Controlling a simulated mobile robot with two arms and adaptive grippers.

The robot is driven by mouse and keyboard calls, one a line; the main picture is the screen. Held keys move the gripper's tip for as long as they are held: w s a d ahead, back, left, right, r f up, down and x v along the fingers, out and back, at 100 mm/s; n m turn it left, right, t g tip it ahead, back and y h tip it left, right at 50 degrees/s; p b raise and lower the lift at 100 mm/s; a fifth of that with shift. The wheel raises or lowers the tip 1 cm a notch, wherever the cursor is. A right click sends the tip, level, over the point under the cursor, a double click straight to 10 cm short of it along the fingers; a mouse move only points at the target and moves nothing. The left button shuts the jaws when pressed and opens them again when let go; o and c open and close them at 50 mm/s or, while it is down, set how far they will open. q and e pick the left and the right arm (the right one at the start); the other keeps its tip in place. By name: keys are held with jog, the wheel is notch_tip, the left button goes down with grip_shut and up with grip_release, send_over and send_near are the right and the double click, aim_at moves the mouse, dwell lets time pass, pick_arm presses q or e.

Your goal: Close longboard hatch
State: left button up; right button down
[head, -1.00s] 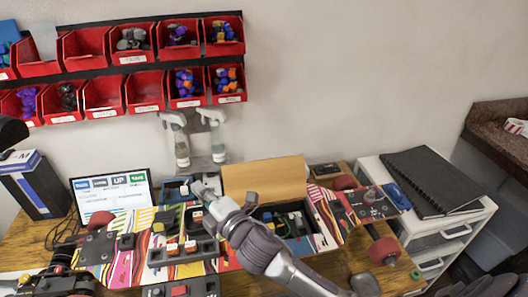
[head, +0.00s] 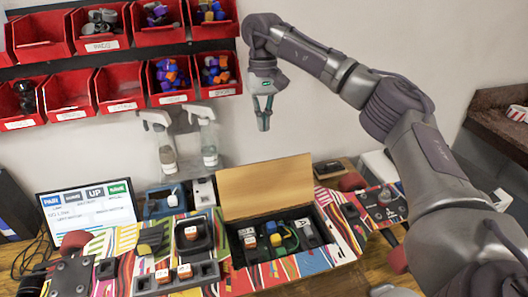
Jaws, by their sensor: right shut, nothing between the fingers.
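The longboard (head: 125,240) lies across the workbench, with a colourful striped deck. Its hatch lid (head: 268,189) is a tan panel standing up, open, at the back edge of the compartment. The open compartment (head: 242,262) shows modules and green wiring inside. My right gripper (head: 264,122) is shut and empty. It points down and appears in front of the wall, above the lid in the picture and apart from it. My right arm comes in from the right side. My left gripper is not in view.
Red bins (head: 99,88) with small parts hang on the wall at upper left. A screen (head: 88,208) stands behind the board at left. The wall above the lid is clear.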

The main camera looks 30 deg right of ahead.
pick_arm(q)
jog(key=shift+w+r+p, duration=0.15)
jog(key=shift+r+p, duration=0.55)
jog(key=shift+p, duration=0.25)
pick_arm(e)
notch_tip(320, 180, down, 10)
jog(key=s, duration=0.1)
jog(key=shift+s+d+r, duration=0.15)
jog(key=shift+d+r, duration=0.1)
jog(key=shift+d, duration=0.15)
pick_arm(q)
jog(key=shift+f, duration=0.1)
